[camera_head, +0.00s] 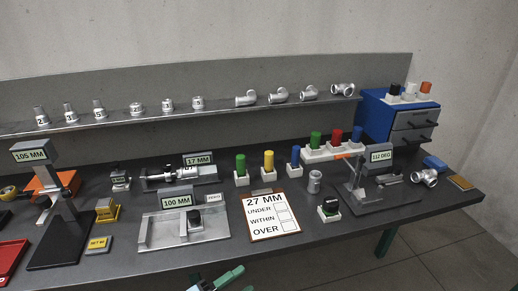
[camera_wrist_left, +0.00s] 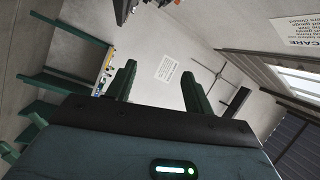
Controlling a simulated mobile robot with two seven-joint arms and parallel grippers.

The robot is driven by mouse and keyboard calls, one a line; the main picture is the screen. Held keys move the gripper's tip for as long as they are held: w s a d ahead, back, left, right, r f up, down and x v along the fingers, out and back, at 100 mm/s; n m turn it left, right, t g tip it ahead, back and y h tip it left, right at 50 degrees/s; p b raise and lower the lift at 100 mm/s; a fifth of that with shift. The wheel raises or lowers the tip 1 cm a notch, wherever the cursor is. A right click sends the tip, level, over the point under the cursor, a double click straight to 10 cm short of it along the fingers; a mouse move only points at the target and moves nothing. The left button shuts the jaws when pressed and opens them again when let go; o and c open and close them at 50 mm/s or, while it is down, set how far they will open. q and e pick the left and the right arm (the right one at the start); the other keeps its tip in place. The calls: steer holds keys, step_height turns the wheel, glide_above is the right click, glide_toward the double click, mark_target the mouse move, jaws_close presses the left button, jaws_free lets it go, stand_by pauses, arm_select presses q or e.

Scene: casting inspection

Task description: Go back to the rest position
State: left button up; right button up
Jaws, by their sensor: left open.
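My left gripper (camera_head: 228,278) shows at the bottom edge of the head view, in front of the bench's front edge and apart from it. In the left wrist view its two dark green fingers (camera_wrist_left: 158,88) stand wide apart with nothing between them. The wrist camera looks out into the room, with a wall and a posted sheet beyond the fingers. My right gripper shows in neither view.
The grey bench (camera_head: 330,240) carries gauges, a clipboard (camera_head: 272,216) reading 27 MM, and coloured cylinders. A shelf (camera_head: 220,117) holds a row of metal castings. A blue drawer cabinet (camera_head: 400,120) stands at the right end. Floor right of the bench is clear.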

arm_select(q)
steer(key=s+a+f+n+g+y, duration=0.1)
steer(key=s+a+f+n+y, duration=0.5)
steer(key=s+f+n, duration=0.3)
steer(key=s+a+f+n+g+y, duration=0.1)
steer(key=s+a+f+n+y, duration=0.6)
steer(key=s+n, duration=0.7)
step_height(320, 180, down, 2)
steer(key=a, duration=0.2)
steer(key=shift+a+g+y, duration=0.3)
